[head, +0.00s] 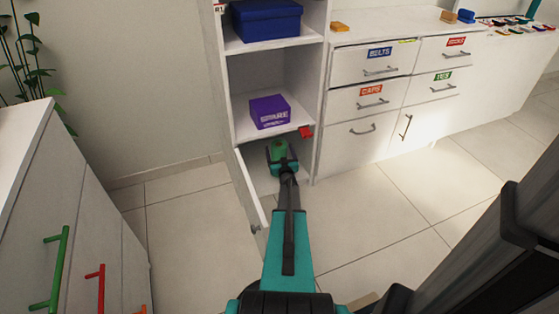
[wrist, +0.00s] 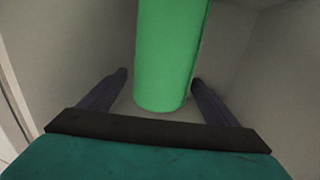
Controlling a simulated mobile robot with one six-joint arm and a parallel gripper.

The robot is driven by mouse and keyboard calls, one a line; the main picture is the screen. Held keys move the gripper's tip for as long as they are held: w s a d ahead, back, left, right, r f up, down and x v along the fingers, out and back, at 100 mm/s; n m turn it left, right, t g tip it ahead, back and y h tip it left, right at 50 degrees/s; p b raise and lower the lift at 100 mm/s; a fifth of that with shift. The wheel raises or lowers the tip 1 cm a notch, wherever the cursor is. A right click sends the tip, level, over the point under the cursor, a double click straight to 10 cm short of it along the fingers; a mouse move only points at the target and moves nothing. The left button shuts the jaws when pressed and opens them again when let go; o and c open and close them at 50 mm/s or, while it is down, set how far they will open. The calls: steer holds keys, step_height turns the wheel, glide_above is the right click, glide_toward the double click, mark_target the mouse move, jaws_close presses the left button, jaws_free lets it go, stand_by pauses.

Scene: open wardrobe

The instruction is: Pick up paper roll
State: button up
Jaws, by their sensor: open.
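The paper roll appears as a green cylinder (wrist: 170,50) standing upright in the wrist view, its near end at mid-frame and its far end cut off by the top edge. In the head view a bit of green (head: 277,149) shows inside the low wardrobe compartment, mostly covered by my gripper (head: 282,160). My gripper is open, with one dark finger on each side of the roll (wrist: 159,80). A gap shows at the left finger; the right finger is very near the roll, and I cannot tell if it touches.
The compartment has pale walls (wrist: 255,60) close on both sides. Its white door (head: 250,190) stands open at the left. White drawers (head: 370,98) stand to the right. Tiled floor (head: 380,220) is open.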

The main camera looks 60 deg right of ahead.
mark_target(278, 143)
steer(key=b+x, duration=0.1)
steer(key=x, duration=0.2)
steer(key=shift+w+d, duration=0.1)
steer(key=shift+b+x, duration=0.4)
steer(key=shift+x, duration=0.55)
steer(key=shift+r, duration=0.1)
steer(key=c, duration=1.7)
steer(key=shift+r, duration=0.15)
